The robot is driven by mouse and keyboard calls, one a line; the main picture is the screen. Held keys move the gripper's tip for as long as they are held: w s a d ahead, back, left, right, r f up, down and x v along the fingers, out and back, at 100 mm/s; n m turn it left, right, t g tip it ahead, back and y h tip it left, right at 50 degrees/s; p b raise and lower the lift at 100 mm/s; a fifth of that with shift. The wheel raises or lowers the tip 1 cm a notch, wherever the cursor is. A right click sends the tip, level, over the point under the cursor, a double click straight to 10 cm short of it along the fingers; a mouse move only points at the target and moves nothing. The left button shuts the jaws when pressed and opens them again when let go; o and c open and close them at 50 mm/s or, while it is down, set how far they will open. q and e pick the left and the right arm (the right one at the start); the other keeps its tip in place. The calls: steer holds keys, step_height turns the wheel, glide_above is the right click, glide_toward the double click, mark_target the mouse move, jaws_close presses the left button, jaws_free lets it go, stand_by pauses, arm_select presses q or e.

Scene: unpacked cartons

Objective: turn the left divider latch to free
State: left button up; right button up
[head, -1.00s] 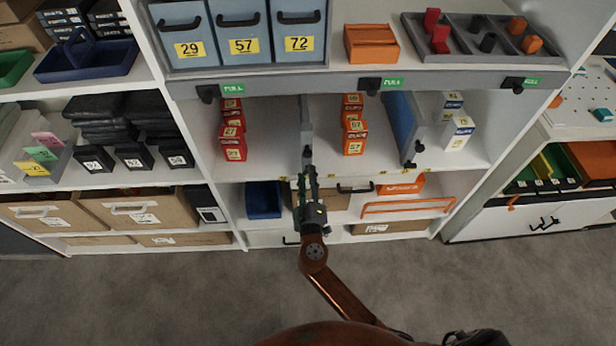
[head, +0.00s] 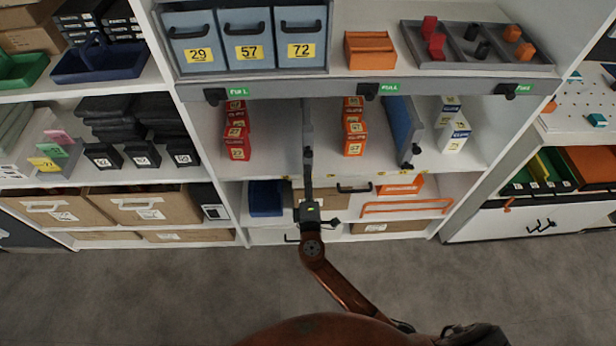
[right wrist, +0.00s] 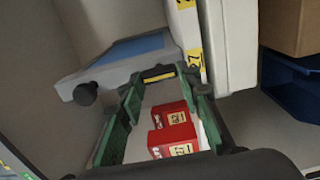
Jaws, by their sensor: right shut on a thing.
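The left divider latch (right wrist: 158,74), dark with a yellow strip, lies at the divider's front lower end. My right gripper (right wrist: 165,86) has its green fingers on either side of the latch and is shut on it. In the head view my right gripper (head: 308,180) hides the latch. My left gripper is not in view.
The right divider (head: 402,125) is farther right. A shelf lip (head: 430,88) with green labels runs above. A blue bin (head: 265,198) and carton (head: 325,202) sit below.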

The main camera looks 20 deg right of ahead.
stand_by(0.4)
steer(key=o, duration=1.2)
steer(key=shift+c, duration=0.2)
steer(key=shift+s, duration=0.1)
steer(key=v, duration=1.1)
steer(key=shift+s+a, duration=0.2)
steer(key=shift+s, duration=0.15)
